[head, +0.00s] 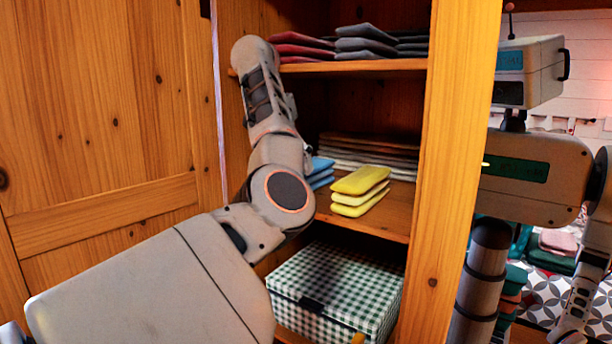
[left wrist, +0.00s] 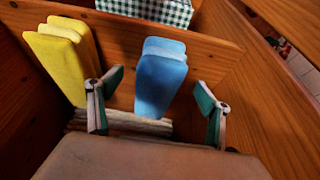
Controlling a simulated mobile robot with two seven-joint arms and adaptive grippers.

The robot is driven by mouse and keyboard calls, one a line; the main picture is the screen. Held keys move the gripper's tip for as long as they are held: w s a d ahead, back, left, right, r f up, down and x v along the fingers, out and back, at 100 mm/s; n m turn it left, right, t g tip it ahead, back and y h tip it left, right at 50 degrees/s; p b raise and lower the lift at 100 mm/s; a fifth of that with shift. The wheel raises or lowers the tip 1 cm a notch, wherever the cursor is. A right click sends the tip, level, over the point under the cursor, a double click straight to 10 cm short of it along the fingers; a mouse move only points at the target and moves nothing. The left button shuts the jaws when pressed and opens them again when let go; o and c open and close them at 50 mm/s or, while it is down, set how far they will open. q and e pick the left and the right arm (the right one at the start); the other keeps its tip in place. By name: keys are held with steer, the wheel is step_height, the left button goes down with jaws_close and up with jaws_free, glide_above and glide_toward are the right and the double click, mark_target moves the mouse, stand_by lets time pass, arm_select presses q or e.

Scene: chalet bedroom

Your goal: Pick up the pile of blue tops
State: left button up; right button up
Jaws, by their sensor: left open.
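The pile of blue tops (head: 321,173) lies on the middle shelf, partly hidden behind my left arm in the head view. In the left wrist view the blue pile (left wrist: 162,78) shows as several folded layers near the shelf's front edge. My left gripper (left wrist: 158,84) is open, with one finger on each side of the blue pile in that view. Nothing is clamped between the fingers. The gripper is not visible in the head view. My right gripper is not in view.
A yellow pile (head: 360,191) lies just right of the blue one. Brown and grey folded clothes (head: 370,152) are behind. Red (head: 300,46) and dark grey piles (head: 366,42) sit on the upper shelf. A green checkered box (head: 337,288) stands below. Wooden walls enclose the shelves.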

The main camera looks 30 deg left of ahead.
arm_select(q)
steer(key=x, duration=0.4)
steer(key=shift+w+f, duration=0.1)
steer(key=c, duration=1.5)
steer(key=shift+o, duration=0.2)
steer(key=shift+a+r, duration=0.1)
steer(key=shift+r, duration=0.15)
